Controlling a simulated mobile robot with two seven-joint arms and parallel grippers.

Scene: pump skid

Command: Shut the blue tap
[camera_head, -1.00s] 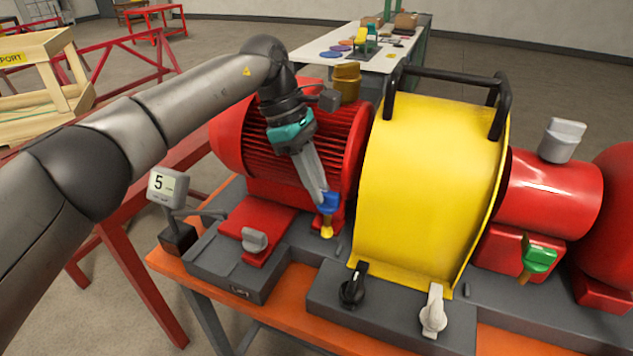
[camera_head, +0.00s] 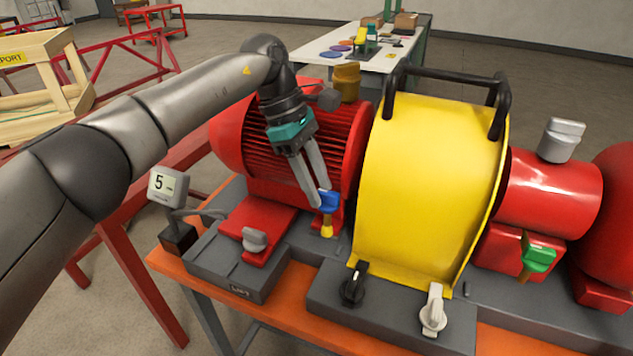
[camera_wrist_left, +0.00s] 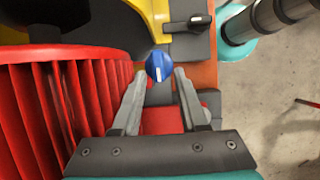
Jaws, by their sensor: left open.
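The blue tap (camera_head: 327,201) is a small blue handle on a yellow stem, low at the front right of the red ribbed motor. In the left wrist view it shows as a round blue knob (camera_wrist_left: 159,67) with a white line running roughly up and down. My left gripper (camera_head: 318,200) is open, its fingers pointing down at the tap. In the left wrist view the open fingers (camera_wrist_left: 159,83) lie to either side, just short of the knob, with nothing between them. Contact with the tap cannot be told. My right gripper is not in view.
The yellow guard (camera_head: 428,190) stands close right of the tap. A black knob (camera_head: 354,284) and a white knob (camera_head: 433,310) sit on the grey base in front of it. A green tap (camera_head: 538,257) is farther right. A grey display (camera_head: 168,186) reads 5 at left.

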